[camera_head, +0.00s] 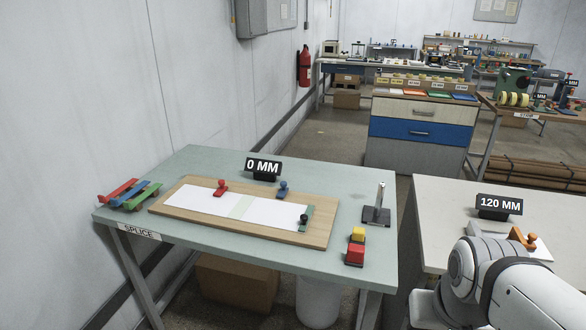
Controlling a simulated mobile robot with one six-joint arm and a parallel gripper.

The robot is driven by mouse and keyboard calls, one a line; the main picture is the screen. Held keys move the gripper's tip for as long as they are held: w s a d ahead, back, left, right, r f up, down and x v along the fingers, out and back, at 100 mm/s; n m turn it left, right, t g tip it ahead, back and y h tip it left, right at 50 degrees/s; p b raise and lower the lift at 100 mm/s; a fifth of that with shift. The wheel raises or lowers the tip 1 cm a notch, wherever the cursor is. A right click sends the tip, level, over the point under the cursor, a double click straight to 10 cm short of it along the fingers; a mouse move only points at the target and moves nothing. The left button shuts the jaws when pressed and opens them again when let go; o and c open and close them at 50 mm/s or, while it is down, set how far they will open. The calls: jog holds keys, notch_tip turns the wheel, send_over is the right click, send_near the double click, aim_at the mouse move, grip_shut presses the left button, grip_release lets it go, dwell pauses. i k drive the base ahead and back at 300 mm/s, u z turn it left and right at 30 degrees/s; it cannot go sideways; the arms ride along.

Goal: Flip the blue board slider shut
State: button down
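A wooden board (170,207) lies on the splice table with white paper strips (200,203) on it, and a pale green band crosses the paper near its middle. A small blue knobbed piece (283,189) stands at the board's far edge, right of the red knobbed piece (221,188). I take the blue piece to be the blue board slider; whether it is open or shut is too small to tell. A dark knob on a green piece (305,219) sits at the right end of the paper. My gripper is not in view; my white arm shows at lower right, apart from the board.
Red, blue and green bars (130,194) lie at the table's left corner. A metal post on a black base (377,209) and yellow and red blocks (356,247) stand right of the board. A "0 MM" sign (263,168) stands behind it. A second table (440,205) is at right.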

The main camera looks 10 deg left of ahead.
aim_at(282, 192)
jog(key=u, duration=0.05)
jog(key=i, duration=1)
jog(key=u, duration=0.05)
